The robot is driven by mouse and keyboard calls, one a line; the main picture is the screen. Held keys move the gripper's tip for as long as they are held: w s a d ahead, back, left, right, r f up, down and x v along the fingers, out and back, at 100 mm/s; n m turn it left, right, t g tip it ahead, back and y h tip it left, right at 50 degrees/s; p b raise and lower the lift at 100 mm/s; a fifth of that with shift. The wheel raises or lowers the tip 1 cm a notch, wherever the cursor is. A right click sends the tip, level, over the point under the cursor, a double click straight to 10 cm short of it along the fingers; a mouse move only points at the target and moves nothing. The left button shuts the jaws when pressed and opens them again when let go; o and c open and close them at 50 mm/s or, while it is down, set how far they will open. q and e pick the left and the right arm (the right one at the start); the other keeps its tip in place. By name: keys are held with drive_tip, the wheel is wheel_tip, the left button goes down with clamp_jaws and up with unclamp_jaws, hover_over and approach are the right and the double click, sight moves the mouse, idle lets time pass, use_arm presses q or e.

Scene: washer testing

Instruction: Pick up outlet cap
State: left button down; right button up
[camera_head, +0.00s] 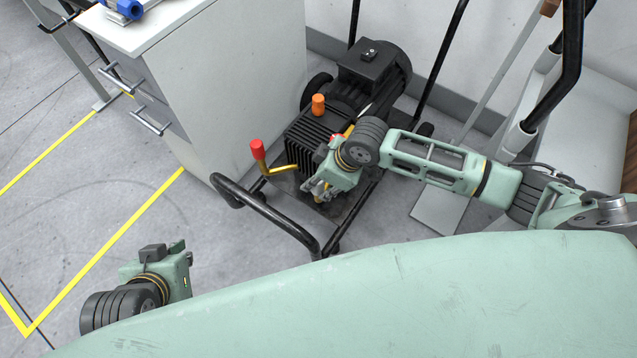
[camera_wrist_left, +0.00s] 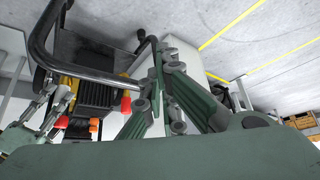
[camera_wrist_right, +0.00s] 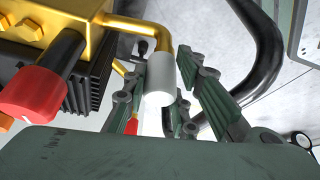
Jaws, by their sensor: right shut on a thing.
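A white cylindrical cap (camera_wrist_right: 160,82), which I take to be the outlet cap, meets the end of a bent brass pipe (camera_wrist_right: 160,25) in the right wrist view. My right gripper (camera_wrist_right: 158,90) has its fingers on both sides of the cap and is shut on it. In the head view my right gripper (camera_head: 318,188) is at the front of the black pump, and the cap cannot be made out there. My left gripper (camera_head: 182,265) is off to the lower left, away from the pump. In the left wrist view its fingertips (camera_wrist_left: 157,50) meet with nothing between them.
The pump (camera_head: 345,110) has a red knob (camera_head: 257,149) and an orange knob (camera_head: 318,104). Its black tube frame (camera_head: 270,212) curves around the front. A white cabinet (camera_head: 225,85) stands close at left. Floor with yellow lines (camera_head: 105,245) is clear further left.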

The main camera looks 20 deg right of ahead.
drive_tip(key=shift+w+d+r, duration=0.1)
drive_tip(key=shift+w+r, duration=0.05)
drive_tip(key=shift+w, duration=0.05)
